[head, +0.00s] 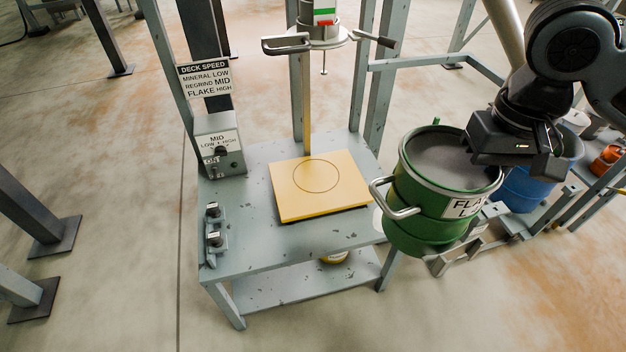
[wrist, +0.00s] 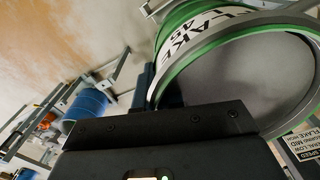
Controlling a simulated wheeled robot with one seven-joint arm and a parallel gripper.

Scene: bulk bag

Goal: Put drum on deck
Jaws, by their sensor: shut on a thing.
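The green drum (head: 420,215) has a grey top, a side handle and a white label starting "FLA". It hangs upright or nearly so at the right of the grey table. My gripper (head: 510,148) is shut on its right rim, the fingertips partly hidden. In the wrist view the drum (wrist: 245,72) fills the upper right, its label reading "FLAKE" in part. The deck, a yellow square plate (head: 345,199) with a drawn circle, lies bare on the table, left of the drum.
The grey table (head: 290,250) carries a control box (head: 220,150) reading "MID" and two small switches at left. A sign (head: 205,80) reads "FLAKE HIGH". A spout with handles (head: 318,38) hangs over the deck between uprights. A blue drum (head: 525,190) stands behind at right.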

